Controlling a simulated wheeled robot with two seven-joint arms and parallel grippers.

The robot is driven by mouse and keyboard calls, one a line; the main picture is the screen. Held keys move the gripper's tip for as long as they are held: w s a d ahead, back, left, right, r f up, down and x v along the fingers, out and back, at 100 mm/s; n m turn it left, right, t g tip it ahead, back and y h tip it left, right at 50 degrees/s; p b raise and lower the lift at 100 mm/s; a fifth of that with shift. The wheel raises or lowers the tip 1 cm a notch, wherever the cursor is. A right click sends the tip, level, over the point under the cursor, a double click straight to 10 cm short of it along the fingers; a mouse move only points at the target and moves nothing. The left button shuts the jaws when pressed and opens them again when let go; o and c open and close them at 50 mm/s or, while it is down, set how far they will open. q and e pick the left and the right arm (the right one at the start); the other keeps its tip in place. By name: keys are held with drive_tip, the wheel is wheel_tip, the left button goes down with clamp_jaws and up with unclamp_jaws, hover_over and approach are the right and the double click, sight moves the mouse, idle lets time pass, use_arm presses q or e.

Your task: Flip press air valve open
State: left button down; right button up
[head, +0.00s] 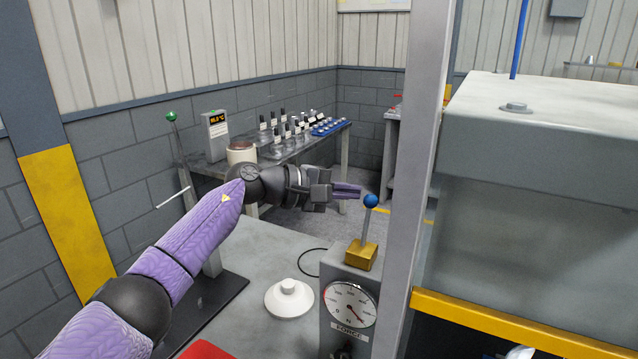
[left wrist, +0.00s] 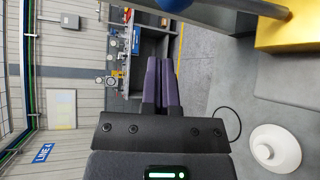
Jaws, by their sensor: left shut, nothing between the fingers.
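The air valve is a lever with a blue ball knob (head: 370,201) on a thin grey stem, standing nearly upright and leaning slightly right from a yellow block (head: 361,256). The block sits on a grey box with a round force gauge (head: 350,304). My left gripper (head: 358,190) is shut and empty, with its purple fingers just left of the knob at about its height. I cannot tell whether they touch it. In the left wrist view the closed fingers (left wrist: 165,64) point past the lever, and the yellow block (left wrist: 290,32) is at upper right. My right gripper is not in view.
A grey post (head: 411,170) rises just right of the valve, beside a large grey press block (head: 540,130) with a yellow edge. A white round knob-topped piece (head: 289,299) lies on the bench left of the gauge. Behind stands a table with several bottles (head: 285,130).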

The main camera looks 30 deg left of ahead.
sight(367, 221)
use_arm(q)
drive_tip(key=s+d+p, duration=0.1)
drive_tip(key=s+d+r+p, duration=0.1)
drive_tip(key=shift+s+d, duration=0.2)
drive_tip(key=shift+s, duration=0.2)
